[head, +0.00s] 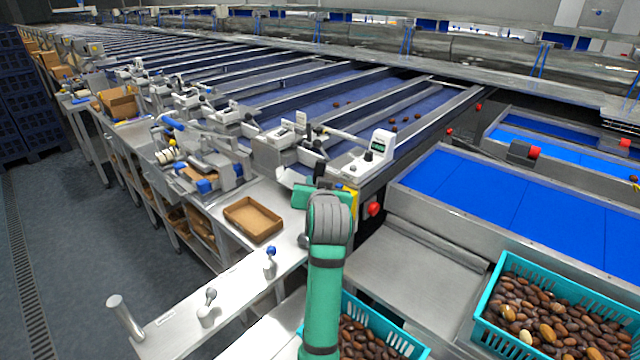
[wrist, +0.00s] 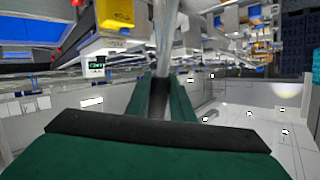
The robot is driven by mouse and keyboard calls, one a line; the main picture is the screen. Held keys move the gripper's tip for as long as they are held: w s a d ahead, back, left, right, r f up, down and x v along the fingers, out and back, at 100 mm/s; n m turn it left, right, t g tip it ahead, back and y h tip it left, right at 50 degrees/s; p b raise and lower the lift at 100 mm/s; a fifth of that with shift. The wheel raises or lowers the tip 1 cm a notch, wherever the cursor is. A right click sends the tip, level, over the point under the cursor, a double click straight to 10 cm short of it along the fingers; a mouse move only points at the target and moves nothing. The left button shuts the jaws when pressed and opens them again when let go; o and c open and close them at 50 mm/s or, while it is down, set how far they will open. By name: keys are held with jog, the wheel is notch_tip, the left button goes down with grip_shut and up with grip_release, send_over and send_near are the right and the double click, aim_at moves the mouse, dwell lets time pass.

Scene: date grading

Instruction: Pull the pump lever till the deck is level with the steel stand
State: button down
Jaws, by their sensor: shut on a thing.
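My gripper (wrist: 165,92) is shut on a grey metal bar (wrist: 168,40), which runs upward between its fingers in the wrist view. The bar looks like the pump lever, but its pivot and lower end are out of sight. In the head view my gripper (head: 318,196) is beyond my green arm, and its fingertips and the bar are hidden. I cannot tell which surface is the lift deck. A flat grey steel surface (head: 415,262) lies right of my arm and may be the steel stand. The level between deck and stand cannot be judged.
A teal crate of dates (head: 405,345) stands partly behind my arm. Another teal crate (head: 488,305) full of dates is at lower right. A cardboard tray (head: 253,219) lies on the steel bench. A blue belt (head: 490,205) runs at right. The floor at left is clear.

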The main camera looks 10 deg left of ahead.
jog(key=shift+d+f, duration=0.15)
jog(key=shift+d, duration=0.1)
jog(key=shift+s+a+r+n+t, duration=0.15)
jog(key=shift+s+a+n+t, duration=0.25)
jog(key=shift+s, duration=0.3)
jog(key=shift+s+a+r+n+t, duration=0.2)
jog(key=shift+s+a+t, duration=0.1)
jog(key=shift+s+a, duration=0.3)
jog(key=shift+s+f, duration=0.1)
jog(key=shift+s, duration=0.05)
jog(key=shift+s+a+n+t, duration=0.3)
jog(key=shift+s+a+t, duration=0.1)
jog(key=shift+s, duration=0.25)
jog(key=shift+s+a+n+t, duration=0.3)
jog(key=shift+s+a, duration=0.1)
jog(key=shift+s, duration=0.2)
